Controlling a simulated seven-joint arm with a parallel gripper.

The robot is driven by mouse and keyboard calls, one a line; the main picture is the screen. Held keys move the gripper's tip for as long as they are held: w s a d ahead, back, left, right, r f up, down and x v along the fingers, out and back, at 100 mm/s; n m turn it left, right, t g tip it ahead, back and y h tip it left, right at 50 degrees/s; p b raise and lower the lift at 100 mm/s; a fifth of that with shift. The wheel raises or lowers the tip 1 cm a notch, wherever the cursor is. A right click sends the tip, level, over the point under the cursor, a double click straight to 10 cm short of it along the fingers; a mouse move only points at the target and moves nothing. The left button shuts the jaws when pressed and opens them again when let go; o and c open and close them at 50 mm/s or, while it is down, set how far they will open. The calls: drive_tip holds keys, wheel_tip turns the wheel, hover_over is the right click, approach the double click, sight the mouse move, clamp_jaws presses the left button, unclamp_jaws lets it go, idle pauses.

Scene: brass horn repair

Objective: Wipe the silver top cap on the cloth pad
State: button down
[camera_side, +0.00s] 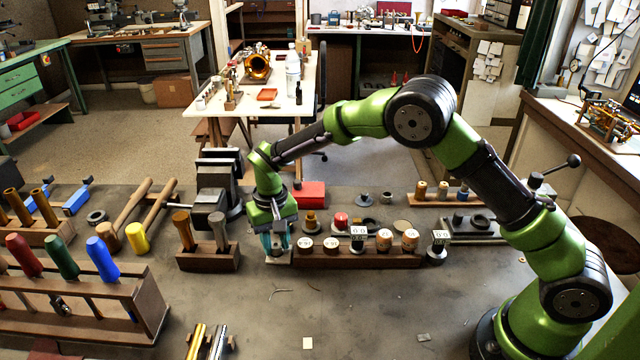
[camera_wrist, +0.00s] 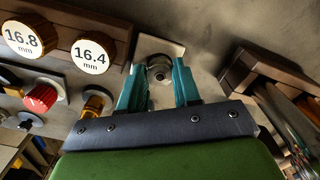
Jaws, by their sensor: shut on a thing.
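My gripper (camera_side: 276,246) points down at the left end of the long wooden rack in the side view. In the wrist view its two teal fingers (camera_wrist: 158,84) are shut on the small round silver top cap (camera_wrist: 159,68). The cap is mostly hidden by the fingers in the side view. The pale square cloth pad (camera_wrist: 172,48) lies behind the cap in the wrist view, and its edge shows below the fingers in the side view (camera_side: 279,260). The cap is over the pad; I cannot tell whether they touch.
The long rack (camera_side: 365,260) with labelled round pieces stands close to the right of my gripper. A wooden block (camera_side: 208,262) with upright tools stands to the left. A red box (camera_side: 311,194) is behind. The bench in front is mostly clear.

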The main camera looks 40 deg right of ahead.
drive_tip(key=shift+a, duration=0.15)
drive_tip(key=shift+s, duration=0.1)
drive_tip(key=shift+s+d+f, duration=0.1)
drive_tip(key=shift+s+d, duration=0.45)
drive_tip(key=shift+d, duration=0.15)
drive_tip(key=shift+w+a, duration=0.7)
drive_tip(key=shift+a, duration=0.05)
drive_tip(key=shift+s+d, duration=0.15)
drive_tip(key=shift+s+d, duration=0.6)
drive_tip(key=shift+d, duration=0.05)
drive_tip(key=shift+w+a, duration=0.15)
drive_tip(key=shift+w+a, duration=0.25)
